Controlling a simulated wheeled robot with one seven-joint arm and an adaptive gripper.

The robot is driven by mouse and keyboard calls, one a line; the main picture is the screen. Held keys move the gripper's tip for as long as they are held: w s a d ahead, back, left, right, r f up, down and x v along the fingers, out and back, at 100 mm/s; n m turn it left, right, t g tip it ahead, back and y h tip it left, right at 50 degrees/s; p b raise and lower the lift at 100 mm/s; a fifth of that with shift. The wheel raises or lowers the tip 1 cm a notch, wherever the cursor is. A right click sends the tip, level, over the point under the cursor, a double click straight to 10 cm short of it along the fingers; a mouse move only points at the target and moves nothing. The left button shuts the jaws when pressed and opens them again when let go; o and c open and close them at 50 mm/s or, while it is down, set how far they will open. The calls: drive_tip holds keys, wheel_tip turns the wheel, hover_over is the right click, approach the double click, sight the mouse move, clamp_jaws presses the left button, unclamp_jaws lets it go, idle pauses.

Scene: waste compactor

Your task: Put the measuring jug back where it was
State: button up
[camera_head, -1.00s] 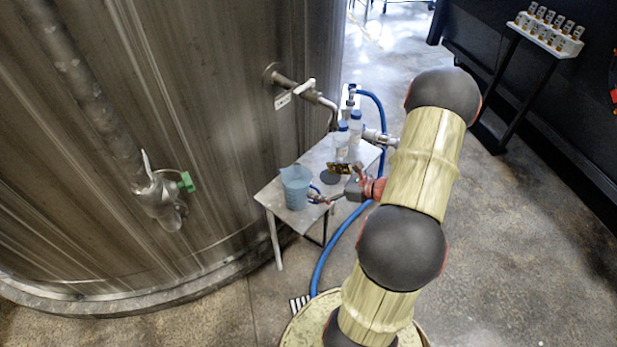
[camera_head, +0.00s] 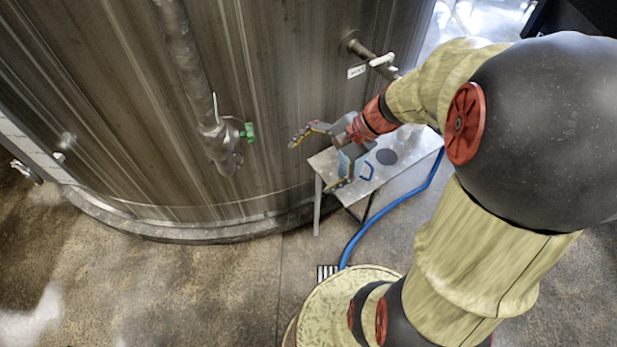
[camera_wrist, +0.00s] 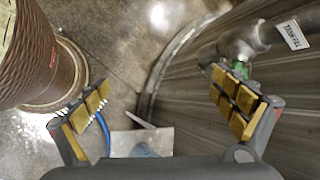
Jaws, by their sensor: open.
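The light-blue measuring jug (camera_head: 346,166) stands on the small metal table (camera_head: 408,150), near its left end. In the head view my gripper partly hides it; its blue handle (camera_head: 367,171) shows on the right. A sliver of the jug (camera_wrist: 143,150) shows in the wrist view at the bottom, above the gripper body. My gripper (camera_head: 316,163) is open, its fingers spread wide and pointing left, in front of the jug in the picture. In the wrist view nothing is between the fingertips (camera_wrist: 163,98). Whether the gripper touches the jug cannot be told.
A dark round disc (camera_head: 386,157) lies on the table. The steel tank (camera_head: 280,90) rises behind, with a green-handled valve (camera_head: 246,132) left of my gripper and another pipe with a tag (camera_head: 357,71). A blue hose (camera_head: 385,221) runs along the floor. The left floor is clear.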

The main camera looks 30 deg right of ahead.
drive_tip(key=s+a+r+n+t+h, duration=0.1)
drive_tip(key=s+a+r+n+h, duration=0.5)
drive_tip(key=s+r+n, duration=0.4)
drive_tip(key=shift+s+a+r+n+t, duration=0.25)
drive_tip(key=shift+a+r+n, duration=0.6)
drive_tip(key=shift+n, duration=1.55)
drive_tip(key=shift+d+r, duration=0.2)
